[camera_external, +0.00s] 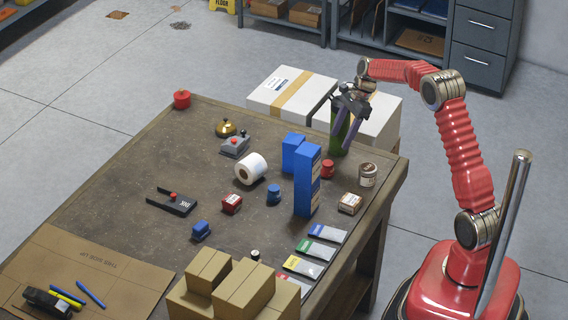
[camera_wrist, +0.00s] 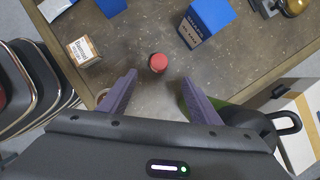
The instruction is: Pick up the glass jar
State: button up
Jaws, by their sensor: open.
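The glass jar (camera_external: 368,175) stands upright near the table's right edge in the external view, with a brownish top and a pale label. In the wrist view, a small part of what looks like the jar (camera_wrist: 102,94) shows beside my left finger, which hides most of it. My gripper (camera_external: 346,132) is open above the table's far right corner, up and left of the jar in the picture and apart from it. In the wrist view, nothing is between the fingertips of my gripper (camera_wrist: 158,84); a red-topped round item (camera_wrist: 158,62) lies just beyond them.
A green bottle (camera_external: 338,138) stands very close to my fingers. Two blue boxes (camera_external: 306,180), the taller in front, stand left of the jar. A small labelled box (camera_external: 350,203) sits just in front of the jar. White cartons (camera_external: 290,91) are behind the table.

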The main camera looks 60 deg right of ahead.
aim_at(329, 162)
jog(key=x, duration=0.8)
jog(key=shift+x, duration=2.55)
jog(key=shift+a, duration=0.1)
jog(key=c, duration=1.2)
